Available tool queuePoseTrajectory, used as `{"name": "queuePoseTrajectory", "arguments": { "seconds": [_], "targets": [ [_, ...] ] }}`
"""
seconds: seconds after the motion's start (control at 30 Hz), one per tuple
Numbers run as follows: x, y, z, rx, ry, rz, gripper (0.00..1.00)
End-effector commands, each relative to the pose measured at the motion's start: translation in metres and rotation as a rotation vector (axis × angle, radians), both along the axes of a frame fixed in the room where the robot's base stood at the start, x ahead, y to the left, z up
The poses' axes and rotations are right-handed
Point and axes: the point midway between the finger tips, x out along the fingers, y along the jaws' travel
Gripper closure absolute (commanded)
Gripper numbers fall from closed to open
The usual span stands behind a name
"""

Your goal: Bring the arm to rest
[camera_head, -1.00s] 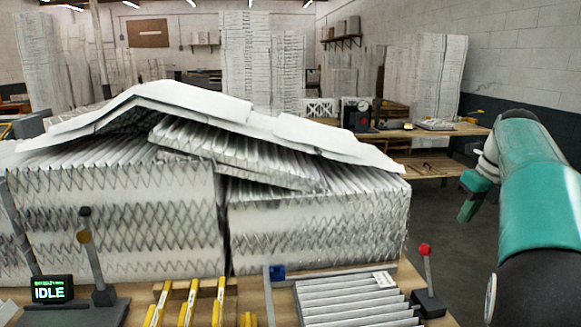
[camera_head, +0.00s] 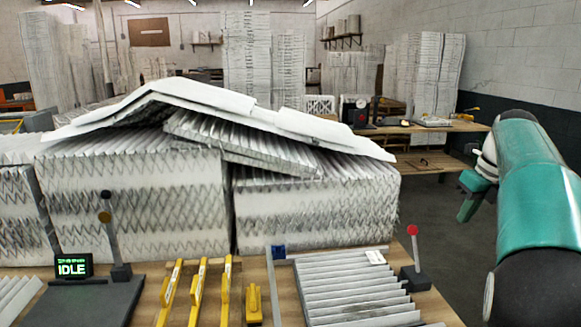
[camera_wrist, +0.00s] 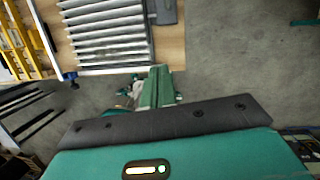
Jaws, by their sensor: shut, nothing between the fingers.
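My arm is at the right edge of the head view, teal and black. In the wrist view my gripper (camera_wrist: 157,86) shows as green fingers side by side, shut and empty. Nothing touches the fingers in either view.
The workbench (camera_head: 250,290) carries pleated filter stacks (camera_head: 130,205), a grey-framed filter (camera_head: 345,285), yellow tools (camera_head: 198,295), a red-knobbed lever (camera_head: 414,260) and a display reading IDLE (camera_head: 72,267). Grey floor (camera_wrist: 235,60) beside the bench is clear.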

Motion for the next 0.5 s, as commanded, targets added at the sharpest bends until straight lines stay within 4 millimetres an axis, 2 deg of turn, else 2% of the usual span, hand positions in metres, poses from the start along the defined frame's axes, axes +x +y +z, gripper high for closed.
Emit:
{"name": "queuePoseTrajectory", "arguments": {
  "seconds": [0.1,0.5],
  "targets": [
    [-0.001,0.000,0.003,-0.003,-0.006,0.006,1.00],
    [-0.037,0.050,0.012,-0.118,-0.111,0.449,1.00]
  ]
}}
